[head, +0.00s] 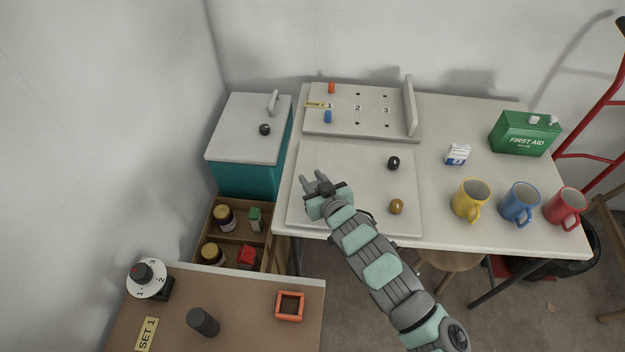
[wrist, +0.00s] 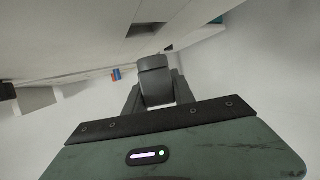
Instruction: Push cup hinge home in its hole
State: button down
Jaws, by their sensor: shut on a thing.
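My gripper (head: 316,181) is over the left part of the flat white panel (head: 345,158) on the table. In the wrist view, my gripper (wrist: 154,95) is shut on a dark grey piece (wrist: 154,78) between its fingers. I cannot tell whether this is the cup hinge, or whether it touches the panel. A black round fitting (head: 393,163) and a brass-coloured one (head: 396,206) are on the right part of the panel. A dark opening (wrist: 145,29) shows in a pale surface in the wrist view; I cannot tell whether it is the hinge's hole.
A board (head: 345,124) with numbered rows, an orange peg (head: 332,87) and a blue peg (head: 327,117) lies behind the panel. Mugs, including a yellow one (head: 466,201), and a green first aid box (head: 524,134) stand right. A lidded teal box (head: 245,176) stands left.

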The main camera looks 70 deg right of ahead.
jog(key=shift+f+b, duration=0.8)
jog(key=shift+b, duration=0.05)
jog(key=shift+r, duration=0.1)
jog(key=shift+f+p, duration=0.25)
jog(key=shift+p, duration=0.25)
jog(key=shift+p, duration=1.1)
dwell(0.4)
jog(key=shift+a+f+b, duration=0.1)
jog(key=shift+f+b, duration=0.2)
jog(key=shift+f, duration=0.75)
dwell(0.3)
jog(key=c, duration=1)
grip_release()
jog(key=shift+o, duration=0.2)
jog(key=shift+s+r, duration=0.1)
